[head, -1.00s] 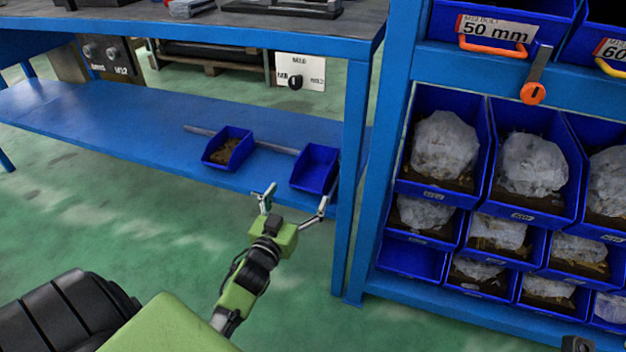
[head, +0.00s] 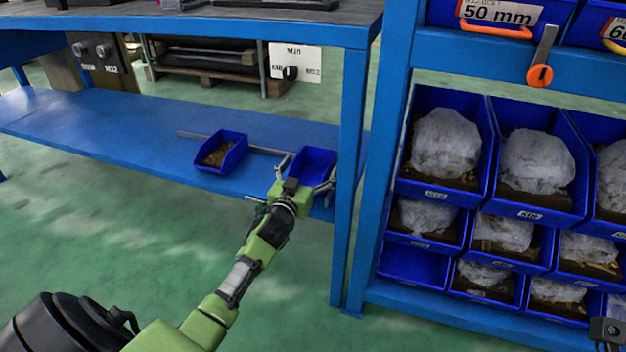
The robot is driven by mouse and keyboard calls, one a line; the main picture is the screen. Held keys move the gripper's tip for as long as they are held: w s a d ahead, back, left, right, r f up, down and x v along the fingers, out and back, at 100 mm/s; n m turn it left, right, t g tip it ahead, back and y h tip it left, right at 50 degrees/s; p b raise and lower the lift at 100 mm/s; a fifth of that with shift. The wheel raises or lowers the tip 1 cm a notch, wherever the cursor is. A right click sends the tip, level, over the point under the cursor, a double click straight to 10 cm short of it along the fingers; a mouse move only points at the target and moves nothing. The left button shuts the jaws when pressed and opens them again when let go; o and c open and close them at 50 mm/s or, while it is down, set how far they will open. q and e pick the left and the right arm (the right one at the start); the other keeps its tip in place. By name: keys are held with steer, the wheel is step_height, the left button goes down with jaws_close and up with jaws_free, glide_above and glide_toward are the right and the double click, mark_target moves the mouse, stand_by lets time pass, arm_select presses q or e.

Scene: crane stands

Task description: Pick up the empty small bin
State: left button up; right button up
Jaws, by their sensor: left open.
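The empty small blue bin (head: 312,163) sits on the lower blue shelf of the workbench, near its right leg. A second small blue bin (head: 222,152) with brown contents stands to its left on the same shelf. My left gripper (head: 305,178) is open, with one finger at each side of the empty bin's near part. Whether the fingers touch the bin I cannot tell. The gripper hides the bin's lower front. At the bottom right edge a dark part (head: 606,330) shows, probably of my right gripper; its jaws cannot be made out.
A grey bar (head: 262,150) lies on the shelf (head: 90,135) behind the bins. The workbench's blue leg (head: 348,200) stands close right of the empty bin. A rack of blue bins (head: 445,190) with bagged parts fills the right. The green floor in front is clear.

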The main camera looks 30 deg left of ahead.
arm_select(q)
steer(key=shift+w, duration=0.35)
steer(key=c, duration=1.3)
